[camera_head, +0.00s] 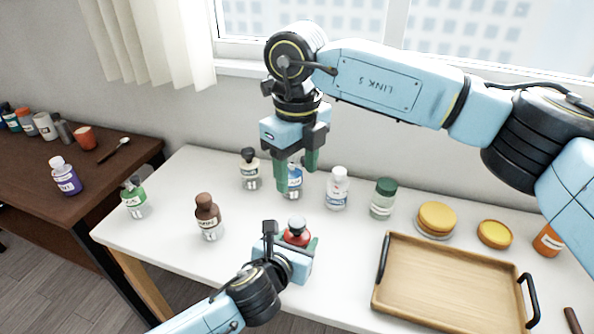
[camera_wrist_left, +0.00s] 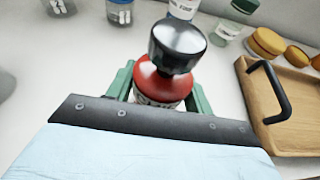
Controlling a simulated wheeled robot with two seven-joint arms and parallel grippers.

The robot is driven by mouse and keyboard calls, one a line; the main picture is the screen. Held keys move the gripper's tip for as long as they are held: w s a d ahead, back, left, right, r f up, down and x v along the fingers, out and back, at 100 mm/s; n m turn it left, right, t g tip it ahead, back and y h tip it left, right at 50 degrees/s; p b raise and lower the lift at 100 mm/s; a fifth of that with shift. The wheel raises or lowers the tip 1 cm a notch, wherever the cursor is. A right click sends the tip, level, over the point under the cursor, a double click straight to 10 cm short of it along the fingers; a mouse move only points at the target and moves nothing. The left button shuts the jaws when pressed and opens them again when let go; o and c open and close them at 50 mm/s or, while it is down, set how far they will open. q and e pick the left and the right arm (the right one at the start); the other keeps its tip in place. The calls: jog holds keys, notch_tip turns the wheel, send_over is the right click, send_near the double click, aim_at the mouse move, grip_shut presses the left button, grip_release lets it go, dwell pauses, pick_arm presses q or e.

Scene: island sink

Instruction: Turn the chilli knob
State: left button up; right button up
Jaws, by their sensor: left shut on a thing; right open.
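A red bottle (camera_head: 297,236) with a shiny silver knob (camera_head: 296,222) on top stands upright on the white table; its label is too small to read. My left gripper (camera_head: 299,245) is shut on the body of this bottle. In the left wrist view, its green fingers (camera_wrist_left: 161,92) lie on either side of the red body (camera_wrist_left: 160,84), with the silver knob (camera_wrist_left: 177,46) above them and free. My right gripper (camera_head: 296,178) is open, pointing down, farther back, over a blue-labelled bottle (camera_head: 293,184). It is apart from the silver knob.
A brown-capped bottle (camera_head: 208,218) and a green bottle (camera_head: 135,198) stand to the left. Behind are a black-topped bottle (camera_head: 249,170), a white-capped bottle (camera_head: 337,189) and a green-lidded jar (camera_head: 383,198). A wooden tray (camera_head: 440,285) is at the right.

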aim_at(297, 222)
dwell(0.4)
notch_tip(297, 222, down, 12)
jog(key=n, duration=1.4)
jog(key=shift+f, duration=0.1)
jog(key=c, duration=1)
jog(key=m, duration=0.5)
jog(key=o, duration=1)
